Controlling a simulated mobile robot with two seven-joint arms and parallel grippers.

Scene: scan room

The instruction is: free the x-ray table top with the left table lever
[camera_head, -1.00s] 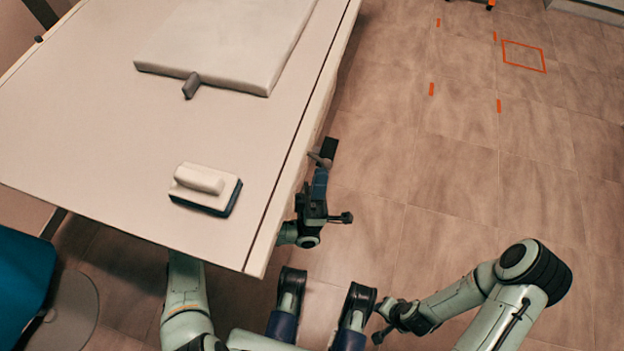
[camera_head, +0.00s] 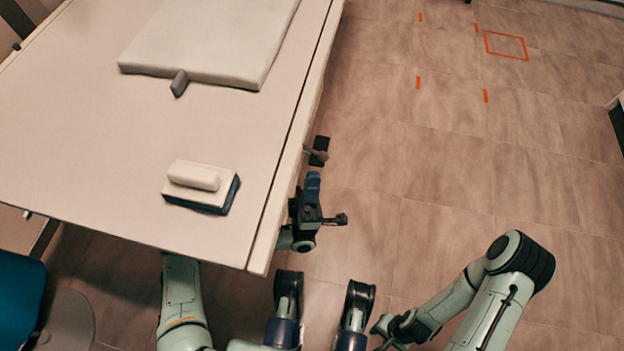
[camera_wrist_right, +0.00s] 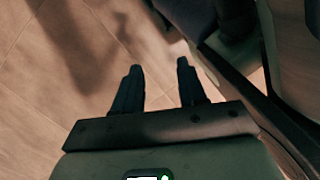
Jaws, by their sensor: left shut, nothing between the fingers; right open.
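The x-ray table top (camera_head: 100,130) is a long pale slab filling the left of the head view. On its right side, below the edge, a grey lever (camera_head: 316,154) sticks out by a black block (camera_head: 321,143). My left gripper (camera_head: 313,176) is beside the table's right edge, shut and empty. Its blue fingertips are just short of the lever in the picture, and I see no contact. My right gripper (camera_head: 384,328) is low in the head view, away from the table. The right wrist view shows its two dark fingers (camera_wrist_right: 161,85) apart with nothing between them.
A white pad (camera_head: 210,40) with a grey tab and a white-and-dark block (camera_head: 201,187) lie on the table top. A blue seat (camera_head: 18,300) is at the lower left. The tiled floor (camera_head: 430,170) right of the table is open, with orange marks (camera_head: 506,46).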

